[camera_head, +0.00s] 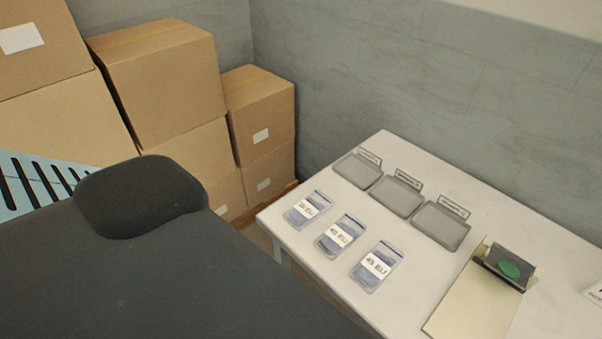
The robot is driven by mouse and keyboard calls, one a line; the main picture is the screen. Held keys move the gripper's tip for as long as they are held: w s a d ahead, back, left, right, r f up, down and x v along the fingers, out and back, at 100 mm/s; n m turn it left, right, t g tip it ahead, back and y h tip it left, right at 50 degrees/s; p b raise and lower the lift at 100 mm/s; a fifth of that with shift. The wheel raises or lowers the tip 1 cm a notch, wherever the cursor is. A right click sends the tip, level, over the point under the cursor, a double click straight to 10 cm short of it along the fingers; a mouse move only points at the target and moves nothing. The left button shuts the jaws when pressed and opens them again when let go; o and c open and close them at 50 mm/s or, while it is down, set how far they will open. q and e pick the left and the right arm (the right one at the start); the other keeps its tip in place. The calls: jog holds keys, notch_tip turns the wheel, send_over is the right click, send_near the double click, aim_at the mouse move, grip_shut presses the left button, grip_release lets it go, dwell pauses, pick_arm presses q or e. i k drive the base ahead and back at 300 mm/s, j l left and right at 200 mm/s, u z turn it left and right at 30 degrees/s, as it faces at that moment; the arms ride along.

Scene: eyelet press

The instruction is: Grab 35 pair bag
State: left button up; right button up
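Three clear bags with white labels lie in a row near the left edge of the white table (312,255). The leftmost bag (298,218) has a small label that seems to read 35 EU, but the first figures are blurred. The middle bag (350,250) seems to read 40 EU. The right bag (385,282) seems to read 45 EU. All three lie flat and apart from each other. Neither of my grippers is in view.
Three grey trays, left (357,171), middle (390,199) and right (438,231), stand behind the bags with small signs. Cardboard boxes (160,80) are stacked at left. A dark grey shape covers the lower left.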

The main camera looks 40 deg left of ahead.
aim_at(301, 214)
jog(key=j+z, duration=0.1)
jog(key=j, duration=0.6)
jog(key=i+j, duration=0.1)
jog(key=j, duration=0.65)
jog(key=l+z, duration=0.05)
